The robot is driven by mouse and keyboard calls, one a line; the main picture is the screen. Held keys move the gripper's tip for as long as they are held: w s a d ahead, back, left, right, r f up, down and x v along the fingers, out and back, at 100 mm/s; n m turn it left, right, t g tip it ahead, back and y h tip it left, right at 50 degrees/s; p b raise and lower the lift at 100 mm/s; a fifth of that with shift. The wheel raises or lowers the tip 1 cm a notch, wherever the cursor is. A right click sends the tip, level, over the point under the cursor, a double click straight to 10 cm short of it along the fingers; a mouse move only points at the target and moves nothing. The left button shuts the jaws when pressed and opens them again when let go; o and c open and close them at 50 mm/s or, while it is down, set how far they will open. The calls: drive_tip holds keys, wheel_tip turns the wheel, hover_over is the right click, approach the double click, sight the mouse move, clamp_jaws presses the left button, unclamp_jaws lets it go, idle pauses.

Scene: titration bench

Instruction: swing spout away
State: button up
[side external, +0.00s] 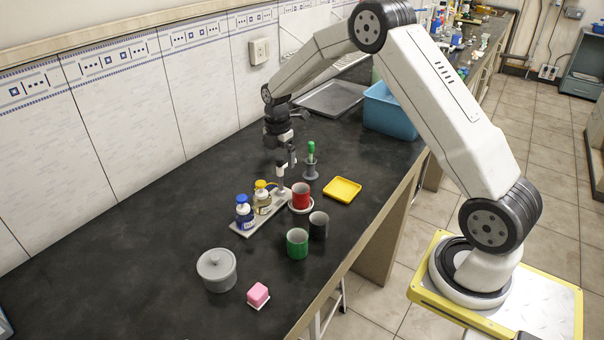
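A flat grey rack (249,225) holds a blue bottle (244,216) and a yellow-capped bottle (262,200). A short yellow spout (271,184) seems to stick out to the right from the yellow cap. A thin grey upright (281,184) with a pale top stands at the rack's far end. A red cup (300,196) stands on a white round base just right of the upright. My gripper (287,160) points down just above and behind the upright. Its fingertips are small and overlap the upright's top, so contact and opening cannot be told.
A dark cup (318,226) and a green cup (297,243) stand in front of the red cup. A yellow tray (342,190) lies right. A grey holder (311,171) with a green-handled tool stands behind. A lidded grey pot (217,271) and pink block (258,294) are nearer. The left counter is clear.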

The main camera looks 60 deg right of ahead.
drive_tip(key=shift+r, duration=0.1)
drive_tip(key=shift+r, duration=3.45)
drive_tip(key=shift+a, duration=0.1)
drive_tip(key=s+a+f+m+t, duration=0.1)
drive_tip(key=s+a+m, duration=0.5)
drive_tip(key=s+m, duration=0.3)
drive_tip(key=s+a+f+m+t, duration=0.1)
drive_tip(key=s+a+m, duration=0.6)
drive_tip(key=s, duration=0.6)
drive_tip(key=shift+s+a+m+t, duration=0.15)
drive_tip(key=shift+s+m+t, duration=0.2)
drive_tip(key=shift+m, duration=0.65)
